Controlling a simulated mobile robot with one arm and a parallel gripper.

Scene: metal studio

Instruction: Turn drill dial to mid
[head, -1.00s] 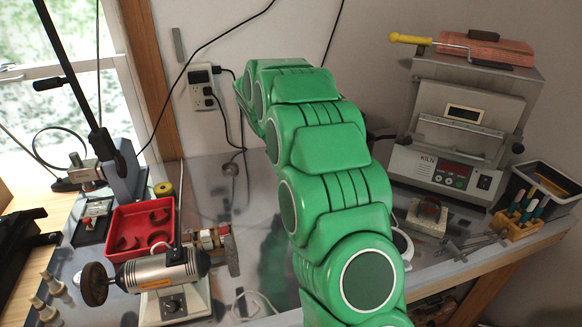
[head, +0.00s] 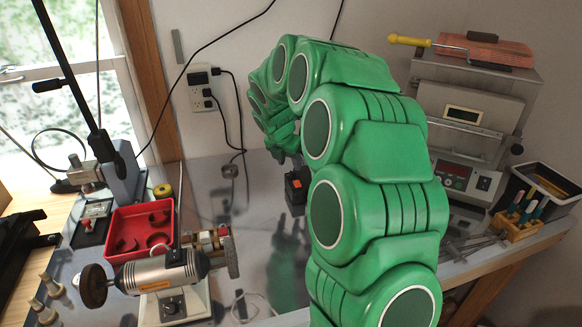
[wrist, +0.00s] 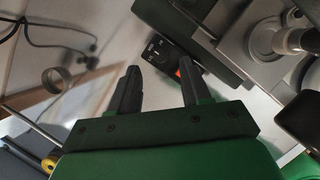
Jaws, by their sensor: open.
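My gripper (wrist: 158,84) is open and empty between its dark fingertips in the wrist view. In the head view its fingers are not clear behind the green arm. A black box (head: 297,188) with an orange spot stands beside the arm's far end. No label marks which is the drill.
A red tray (head: 140,228) is at the left. A wall outlet (head: 201,92) with black cables is at the back. The middle of the metal bench is fairly clear.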

